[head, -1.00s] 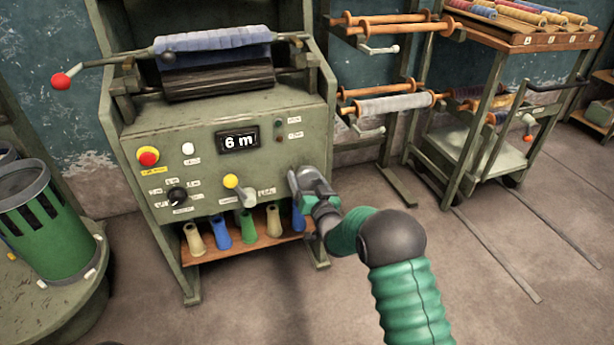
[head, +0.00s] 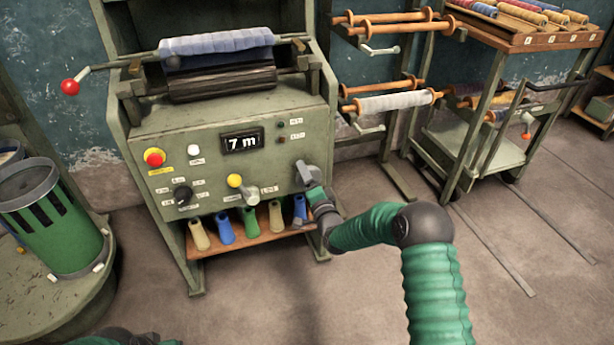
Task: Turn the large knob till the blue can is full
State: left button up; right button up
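The grey-green machine's front panel (head: 225,155) carries a black round knob (head: 183,195) at the left and a pale grey lever-shaped knob (head: 249,195) near the middle. My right gripper (head: 308,178) is at the panel's right end, to the right of both. Its fingers are small and seen from behind, so I cannot tell whether they touch or hold a control there. I see no blue can. A green slotted can (head: 62,235) stands at the left, and blue cones (head: 224,229) stand under the panel. My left gripper is out of view.
The display (head: 242,142) reads 7 m. Above it lies a blue cloth roll (head: 215,43) with a red-knobbed crank (head: 70,87). Red (head: 154,157), white and yellow (head: 234,181) buttons are on the panel. A spool rack and cart (head: 470,150) stand right. The front floor is clear.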

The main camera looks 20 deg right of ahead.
jog(key=shift+d+f+m, duration=0.1)
jog(key=shift+m, duration=1.1)
jog(key=shift+s, duration=0.1)
jog(key=o, duration=1.4)
jog(key=shift+d+p, duration=0.1)
jog(key=shift+p, duration=0.2)
jog(key=shift+s, duration=0.2)
jog(key=s+p, duration=0.5)
jog(key=s, duration=1.1)
jog(key=shift+s+d+p, duration=0.2)
jog(key=shift+d+p, duration=0.05)
jog(key=shift+p, duration=0.1)
